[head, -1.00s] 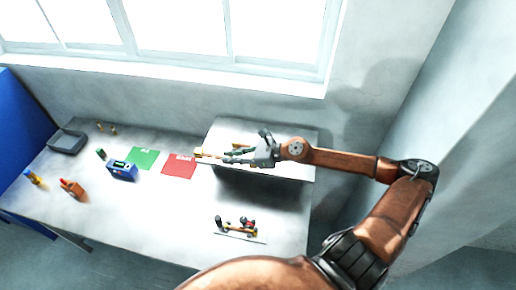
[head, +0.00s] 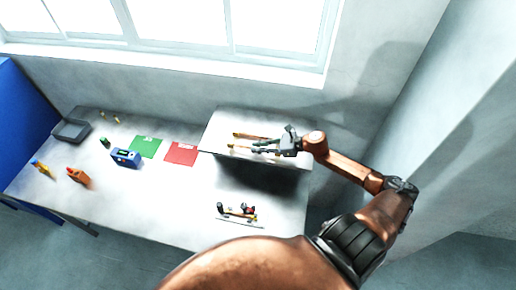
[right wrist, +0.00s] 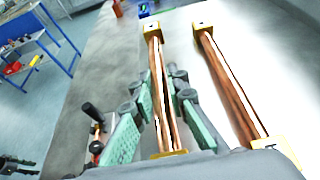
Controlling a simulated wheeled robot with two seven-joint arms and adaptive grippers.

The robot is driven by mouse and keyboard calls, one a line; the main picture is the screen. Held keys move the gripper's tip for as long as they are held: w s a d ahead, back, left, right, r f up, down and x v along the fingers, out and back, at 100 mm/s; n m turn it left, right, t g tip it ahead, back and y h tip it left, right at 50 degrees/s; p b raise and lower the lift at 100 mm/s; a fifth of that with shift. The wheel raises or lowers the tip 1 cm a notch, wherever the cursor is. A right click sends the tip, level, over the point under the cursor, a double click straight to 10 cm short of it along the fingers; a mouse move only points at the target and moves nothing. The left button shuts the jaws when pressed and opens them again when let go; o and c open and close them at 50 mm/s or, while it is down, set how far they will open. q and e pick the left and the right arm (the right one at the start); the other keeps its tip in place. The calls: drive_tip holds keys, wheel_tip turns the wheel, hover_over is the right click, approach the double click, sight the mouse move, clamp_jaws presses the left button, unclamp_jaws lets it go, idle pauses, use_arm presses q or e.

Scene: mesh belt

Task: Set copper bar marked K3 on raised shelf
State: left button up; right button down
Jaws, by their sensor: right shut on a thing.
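The raised shelf (head: 221,126) is a pale block at the back right of the table. My right gripper (head: 258,147) is over it, its green-padded fingers shut on a copper bar (head: 237,147) with yellowish ends. In the right wrist view this held bar (right wrist: 159,85) lies lengthwise between the fingers. A second, similar copper bar (right wrist: 232,85) lies beside it, apart, on the shelf; it also shows in the head view (head: 243,135). I cannot read a K3 mark on either. I cannot tell whether the held bar touches the shelf.
A red mat (head: 181,154) and a green mat (head: 145,147) lie left of the shelf. A blue device (head: 125,158), a grey tray (head: 71,132) and small items stand farther left. A cluster of small parts (head: 238,212) lies in front of the shelf.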

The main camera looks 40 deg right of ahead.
drive_tip(key=shift+w+f+p, duration=0.1)
drive_tip(key=shift+f+p, duration=0.2)
drive_tip(key=shift+f, duration=0.3)
use_arm(q)
drive_tip(key=shift+w+r, duration=0.1)
drive_tip(key=shift+r, duration=0.45)
use_arm(e)
drive_tip(key=shift+f, duration=0.1)
drive_tip(key=shift+f, duration=0.15)
use_arm(q)
drive_tip(key=shift+f, duration=0.2)
use_arm(e)
drive_tip(key=c, duration=1.9)
unclamp_jaws()
